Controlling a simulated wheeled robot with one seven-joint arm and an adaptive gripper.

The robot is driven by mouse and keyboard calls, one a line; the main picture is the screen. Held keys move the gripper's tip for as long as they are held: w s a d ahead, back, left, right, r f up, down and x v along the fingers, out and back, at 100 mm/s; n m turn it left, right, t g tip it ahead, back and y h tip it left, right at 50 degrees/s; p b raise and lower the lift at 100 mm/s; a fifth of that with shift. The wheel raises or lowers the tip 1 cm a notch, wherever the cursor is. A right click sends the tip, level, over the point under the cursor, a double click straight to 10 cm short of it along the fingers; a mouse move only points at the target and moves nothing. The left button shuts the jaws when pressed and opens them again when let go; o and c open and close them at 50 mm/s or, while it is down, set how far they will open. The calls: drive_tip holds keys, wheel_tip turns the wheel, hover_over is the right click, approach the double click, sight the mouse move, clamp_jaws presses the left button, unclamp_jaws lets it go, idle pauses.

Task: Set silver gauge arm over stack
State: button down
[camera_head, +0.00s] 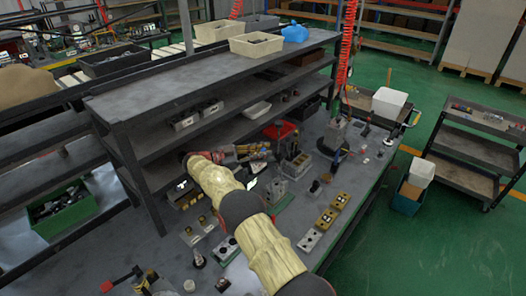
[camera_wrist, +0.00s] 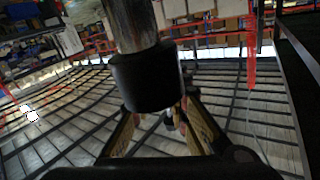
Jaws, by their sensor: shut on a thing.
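My gripper (camera_wrist: 165,118) is shut, with its two tan fingers on either side of a silver rod with a thick black collar (camera_wrist: 145,80). This looks like the silver gauge arm, and the collar hides much of the grip. In the head view my gripper (camera_head: 262,152) is small, over the bench in front of the lower shelf. A grey block stack (camera_head: 294,166) stands just right of and below it. I cannot tell whether the held part touches the stack.
The workbench (camera_head: 345,215) holds several valve blocks, including yellow-topped ones (camera_head: 326,220). A black and grey fixture (camera_head: 334,143) stands to the right. The shelf rack (camera_head: 210,85) rises close behind my gripper. A red bin (camera_head: 281,130) is near it.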

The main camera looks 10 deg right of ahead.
drive_tip(key=c, duration=1.7)
unclamp_jaws()
drive_tip(key=a, duration=0.4)
drive_tip(key=s+a, duration=0.1)
drive_tip(key=a, duration=0.3)
drive_tip(key=s+a, duration=0.1)
drive_tip(key=a, duration=0.2)
drive_tip(key=shift+s+a, duration=0.2)
drive_tip(key=shift+a, duration=0.2)
